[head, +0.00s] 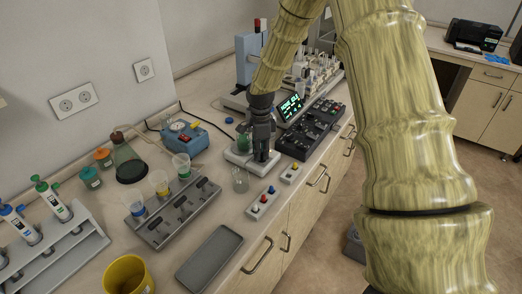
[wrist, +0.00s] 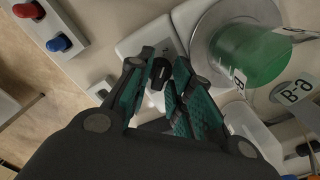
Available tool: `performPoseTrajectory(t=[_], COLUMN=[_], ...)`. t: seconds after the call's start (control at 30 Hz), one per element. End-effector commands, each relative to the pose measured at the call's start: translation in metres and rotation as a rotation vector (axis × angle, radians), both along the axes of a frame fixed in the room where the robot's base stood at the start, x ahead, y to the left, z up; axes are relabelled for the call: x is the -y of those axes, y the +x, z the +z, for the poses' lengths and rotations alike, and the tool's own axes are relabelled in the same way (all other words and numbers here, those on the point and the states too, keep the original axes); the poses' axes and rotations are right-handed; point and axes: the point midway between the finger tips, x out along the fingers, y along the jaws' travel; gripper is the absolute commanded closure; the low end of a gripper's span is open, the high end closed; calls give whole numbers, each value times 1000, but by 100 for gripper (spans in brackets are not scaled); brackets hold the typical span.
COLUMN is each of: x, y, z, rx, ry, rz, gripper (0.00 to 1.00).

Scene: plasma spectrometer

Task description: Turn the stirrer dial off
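The stirrer is a small white box (wrist: 148,42) with a round metal plate, on the counter. In the head view its white body (head: 236,158) shows beside and below my gripper (head: 262,152). Its dial (wrist: 160,72) is a small black knob on the white front, seen in the wrist view between the fingertips of my gripper (wrist: 161,80). The fingers lie close along both sides of the knob and appear closed on it. A glass vessel with green liquid (wrist: 252,52) stands on the plate. In the head view my gripper hides the dial.
A white box with red and blue knobs (wrist: 45,28) sits to the left in the wrist view; it also shows in the head view (head: 262,203). A clear beaker (head: 240,180) stands just in front of the stirrer. A black control panel (head: 312,130) lies to the right.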

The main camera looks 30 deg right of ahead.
Motion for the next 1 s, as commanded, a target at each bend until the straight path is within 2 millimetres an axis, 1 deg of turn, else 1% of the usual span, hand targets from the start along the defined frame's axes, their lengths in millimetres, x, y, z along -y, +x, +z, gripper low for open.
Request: performPoseTrajectory(t=[0.1, 0.37, 0.5, 0.77, 1.0], x=[0, 1, 0, 0, 1], y=[0, -1, -1, -1, -1], z=[-4, -5, -5, -5, -4], rx=[0, 0, 0, 0, -1], ry=[0, 0, 0, 0, -1], rz=[0, 0, 0, 7, 82], gripper=[79, 79, 100, 100, 100])
